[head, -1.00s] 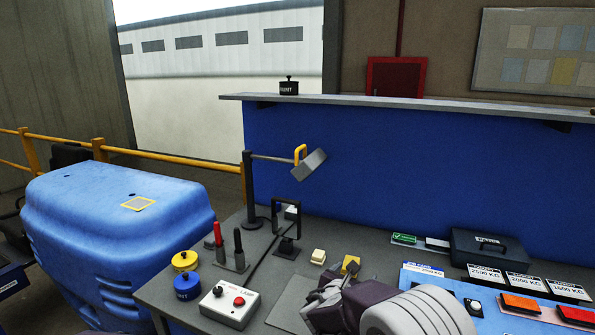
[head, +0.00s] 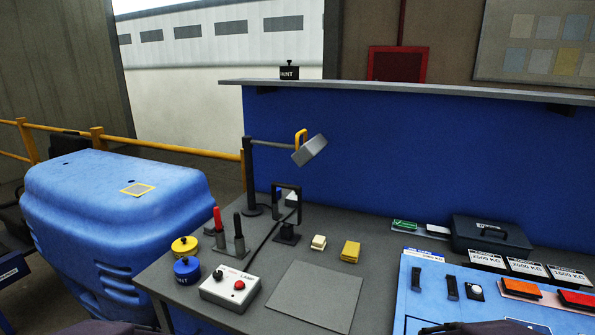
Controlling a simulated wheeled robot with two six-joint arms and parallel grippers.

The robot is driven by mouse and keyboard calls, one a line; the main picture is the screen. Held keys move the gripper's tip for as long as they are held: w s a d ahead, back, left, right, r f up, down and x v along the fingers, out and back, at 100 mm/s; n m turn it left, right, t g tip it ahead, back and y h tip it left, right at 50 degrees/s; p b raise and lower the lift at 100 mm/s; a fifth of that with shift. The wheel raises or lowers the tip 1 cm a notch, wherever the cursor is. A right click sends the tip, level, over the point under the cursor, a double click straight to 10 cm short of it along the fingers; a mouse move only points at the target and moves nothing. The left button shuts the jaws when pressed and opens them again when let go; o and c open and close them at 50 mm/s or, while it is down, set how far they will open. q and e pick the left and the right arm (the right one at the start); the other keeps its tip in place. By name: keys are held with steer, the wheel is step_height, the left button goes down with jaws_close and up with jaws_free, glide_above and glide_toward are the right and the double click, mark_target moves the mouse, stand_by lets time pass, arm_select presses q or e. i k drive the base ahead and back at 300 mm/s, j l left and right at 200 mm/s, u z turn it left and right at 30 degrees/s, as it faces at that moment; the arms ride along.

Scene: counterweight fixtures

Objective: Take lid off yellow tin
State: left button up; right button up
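The yellow tin (head: 184,248) stands at the left edge of the grey workbench, just behind a blue tin (head: 187,272). A yellow top with a small dark knob is on the yellow tin. I cannot make out a seam between lid and body. Dark parts of my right gripper (head: 438,328) seem to show at the bottom edge, far right of the tins; its fingers are mostly cut off. Only a dark bit of what seems to be my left arm shows at the bottom left, and its gripper is out of view. Nothing touches the yellow tin.
A control box (head: 229,288) with buttons is right of the blue tin. Red and black markers stand in a holder (head: 235,247) behind it. A lamp (head: 309,150) overhangs the bench. A grey mat (head: 310,297) lies bare at centre. A blue panel (head: 428,300) is at right.

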mark_target(183, 244)
steer(key=i+j+z, duration=0.2)
steer(key=j+z, duration=0.2)
steer(key=j, duration=0.25)
steer(key=i+j+z, duration=0.1)
steer(key=j+z, duration=0.3)
steer(key=j, duration=0.3)
steer(key=j+z, duration=0.4)
steer(key=j, duration=0.35)
steer(key=k+j+z, duration=0.1)
steer(key=j+z, duration=0.3)
steer(key=j, duration=0.3)
